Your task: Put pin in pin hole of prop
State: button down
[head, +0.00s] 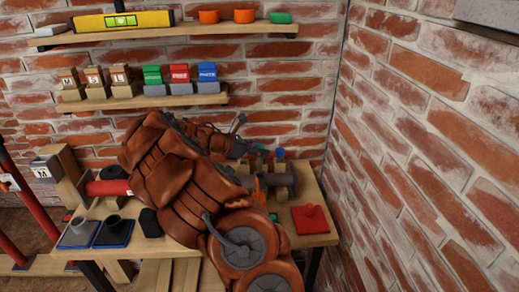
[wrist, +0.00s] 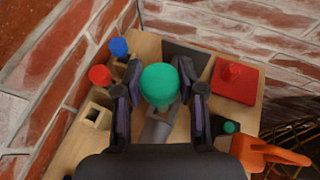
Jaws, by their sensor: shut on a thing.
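In the wrist view my gripper (wrist: 161,75) is shut on a pin with a round green head (wrist: 160,84). The head sits between both fingers, and its lower part is mostly hidden. A grey tubular piece (wrist: 157,131) shows below the head; I cannot tell whether it touches the pin or belongs to a prop. Pins with a red head (wrist: 99,75) and a blue head (wrist: 118,46) stand to the left. In the head view my arm hides much of the bench, and a red prop-like tube (head: 107,187) lies at the left. No pin hole is clearly visible.
A red plate with a knob (head: 310,217) lies at the bench's right end. An orange-handled tool (wrist: 268,153) is at the lower right in the wrist view. Brick walls stand close behind and right. Two shelves, the lower one (head: 130,103) holding boxes, hang above.

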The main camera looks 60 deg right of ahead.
jog(key=shift+f+b, duration=0.65)
jog(key=shift+f, duration=1.5)
dwell(0.8)
jog(key=c, duration=0.6)
grip_release()
jog(key=shift+o, duration=0.4)
jog(key=o, duration=0.5)
jog(key=shift+r+p, duration=2.75)
jog(key=shift+r, duration=1.25)
